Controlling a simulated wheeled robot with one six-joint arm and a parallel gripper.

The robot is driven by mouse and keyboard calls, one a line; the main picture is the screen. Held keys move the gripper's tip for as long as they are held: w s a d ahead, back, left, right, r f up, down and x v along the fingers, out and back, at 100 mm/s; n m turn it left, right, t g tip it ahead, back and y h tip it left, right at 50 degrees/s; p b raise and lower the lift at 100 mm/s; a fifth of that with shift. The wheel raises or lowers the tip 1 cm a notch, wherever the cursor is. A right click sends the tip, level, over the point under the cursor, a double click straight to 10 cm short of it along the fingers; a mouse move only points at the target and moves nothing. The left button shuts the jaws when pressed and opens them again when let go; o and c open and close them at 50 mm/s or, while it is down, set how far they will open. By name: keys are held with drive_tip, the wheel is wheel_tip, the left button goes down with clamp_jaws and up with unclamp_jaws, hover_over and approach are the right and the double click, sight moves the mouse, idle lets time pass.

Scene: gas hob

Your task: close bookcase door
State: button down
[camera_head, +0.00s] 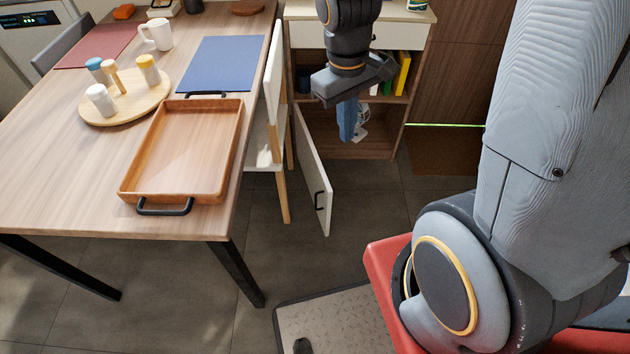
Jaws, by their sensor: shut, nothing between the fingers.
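The bookcase (302,63) stands at the back centre, with wooden shelves and a white drawer front at its top. Its white door (311,172) stands open, swung out towards me from the left side, with a dark handle (319,200) near its free edge. My gripper (347,132) hangs in front of the bookcase opening, pointing down.
A wooden table (60,190) with a wooden tray (185,150) fills the left side. A white chair (272,85) stands close to the left of the door. Tiled floor (385,195) in front is clear.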

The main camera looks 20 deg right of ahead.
drive_tip(key=w+a+f+n+h+b, duration=0.1)
drive_tip(key=w+f+n+b, duration=0.1)
drive_tip(key=w+f+n, duration=0.6)
drive_tip(key=w+a+f+n+b, duration=0.1)
drive_tip(key=w+a+f+b, duration=0.2)
drive_tip(key=f, duration=1)
drive_tip(key=w+f+n+h+b, duration=0.1)
drive_tip(key=w+f+n+b, duration=0.1)
drive_tip(key=w+f+n, duration=0.6)
wheel_tip(320, 180, down, 12)
drive_tip(key=d+m, duration=0.2)
drive_tip(key=shift+s+d+f+m+b, duration=0.25)
drive_tip(key=shift+s+m+b, duration=0.05)
drive_tip(key=shift+s+b, duration=0.15)
